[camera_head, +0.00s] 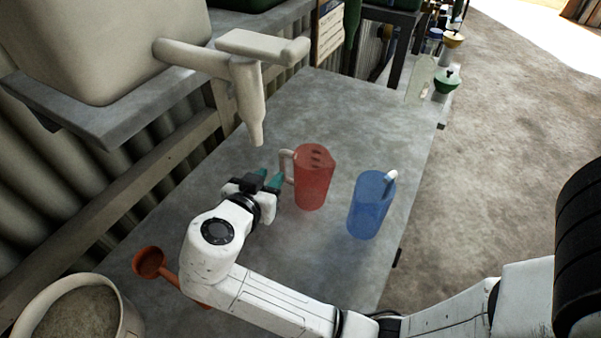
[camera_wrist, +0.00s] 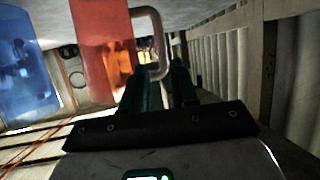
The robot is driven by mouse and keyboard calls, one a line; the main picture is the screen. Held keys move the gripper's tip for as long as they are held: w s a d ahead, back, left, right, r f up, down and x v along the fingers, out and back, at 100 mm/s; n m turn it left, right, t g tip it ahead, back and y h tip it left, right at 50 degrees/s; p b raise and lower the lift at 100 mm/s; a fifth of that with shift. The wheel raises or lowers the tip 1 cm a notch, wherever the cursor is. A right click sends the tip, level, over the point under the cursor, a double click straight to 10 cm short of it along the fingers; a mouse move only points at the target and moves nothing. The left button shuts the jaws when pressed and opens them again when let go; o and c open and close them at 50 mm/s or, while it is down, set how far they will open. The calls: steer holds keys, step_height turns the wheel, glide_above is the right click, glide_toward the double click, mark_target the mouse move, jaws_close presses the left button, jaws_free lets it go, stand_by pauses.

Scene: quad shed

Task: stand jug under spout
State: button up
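A translucent red jug (camera_head: 315,180) with a pale handle (camera_head: 286,165) stands upright on the grey bench. A translucent blue jug (camera_head: 371,208) stands upright to its right. The beige spout (camera_head: 250,105) hangs from a large beige tank, up and left of the red jug; neither jug is under it. My gripper (camera_head: 268,180) is at the red jug's handle side, its teal fingers apart. In the wrist view the handle (camera_wrist: 163,45) shows just ahead of and between the open fingertips (camera_wrist: 162,80); I cannot tell whether they touch it. The red jug (camera_wrist: 97,50) and blue jug (camera_wrist: 25,65) lie left there.
The tank (camera_head: 90,45) sits on a grey shelf (camera_head: 130,115) above the bench (camera_head: 340,105). A brown scoop (camera_head: 150,262) and a pale bucket (camera_head: 128,310) are at lower left. A green pot (camera_head: 446,82) is at the far end. Bench behind the jugs is clear.

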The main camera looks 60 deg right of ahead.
mark_target(281, 163)
steer(key=shift+r+p+x, duration=0.2)
steer(key=shift+p+x, duration=0.9)
steer(key=shift+x, duration=2.45)
jaws_close()
